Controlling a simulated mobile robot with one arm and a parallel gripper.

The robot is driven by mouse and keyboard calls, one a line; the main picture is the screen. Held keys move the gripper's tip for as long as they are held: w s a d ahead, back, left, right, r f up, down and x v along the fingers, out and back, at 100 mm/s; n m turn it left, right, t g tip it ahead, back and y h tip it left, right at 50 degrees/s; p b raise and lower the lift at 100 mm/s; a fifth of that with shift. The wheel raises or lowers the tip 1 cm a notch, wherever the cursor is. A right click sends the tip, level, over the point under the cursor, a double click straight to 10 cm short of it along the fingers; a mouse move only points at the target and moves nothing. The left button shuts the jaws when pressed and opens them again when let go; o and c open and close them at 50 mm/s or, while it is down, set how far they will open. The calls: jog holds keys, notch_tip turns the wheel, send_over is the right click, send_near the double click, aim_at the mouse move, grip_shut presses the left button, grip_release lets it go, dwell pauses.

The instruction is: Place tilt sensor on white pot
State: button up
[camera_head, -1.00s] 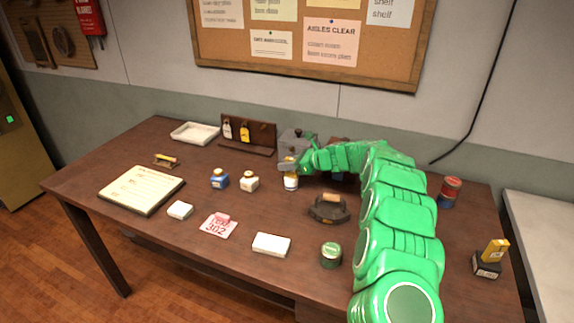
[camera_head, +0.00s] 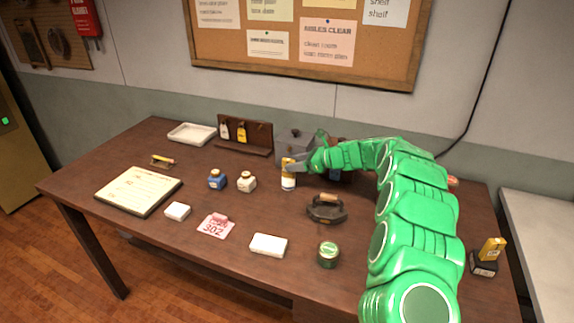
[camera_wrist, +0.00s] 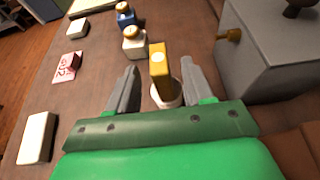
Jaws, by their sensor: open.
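The yellow block, which I take for the tilt sensor (camera_wrist: 159,72), stands upright on the small white pot (camera_wrist: 172,100) in the wrist view. In the head view the yellow sensor (camera_head: 287,163) shows above the white pot (camera_head: 289,183), beside the grey box. My gripper (camera_wrist: 160,75) is open, with one grey finger on each side of the sensor and visible gaps between. In the head view my gripper (camera_head: 294,168) reaches in from the right at the pot. The contact between sensor and pot is partly hidden.
A grey box (camera_head: 294,146) stands close behind the pot. A blue jar (camera_head: 217,180) and a cream jar (camera_head: 246,182) stand to the left. A dark iron-like tool (camera_head: 326,208) lies in front. Another yellow block on a black box (camera_head: 488,255) is far right.

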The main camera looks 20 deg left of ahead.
jog(key=v, duration=0.7)
jog(key=shift+r, duration=0.1)
jog(key=s+d+r+n+g+h, duration=0.15)
jog(key=s+d+r+n, duration=0.25)
jog(key=s, duration=0.5)
jog(key=s+d+r+n+h, duration=0.2)
jog(key=s+d+r+n, duration=0.15)
jog(key=s, duration=0.45)
jog(key=s+d+r+n+g+h, duration=0.1)
jog(key=s+d+r+n+h, duration=0.25)
jog(key=s, duration=0.55)
jog(key=s+d+f+n+h, duration=0.2)
jog(key=s+d+n+h, duration=0.4)
jog(key=s+d, duration=2.1)
jog(key=s+n, duration=0.1)
jog(key=s, duration=0.3)
jog(key=shift+d+t, duration=0.35)
jog(key=shift+d, duration=0.05)
jog(key=shift+f, duration=0.1)
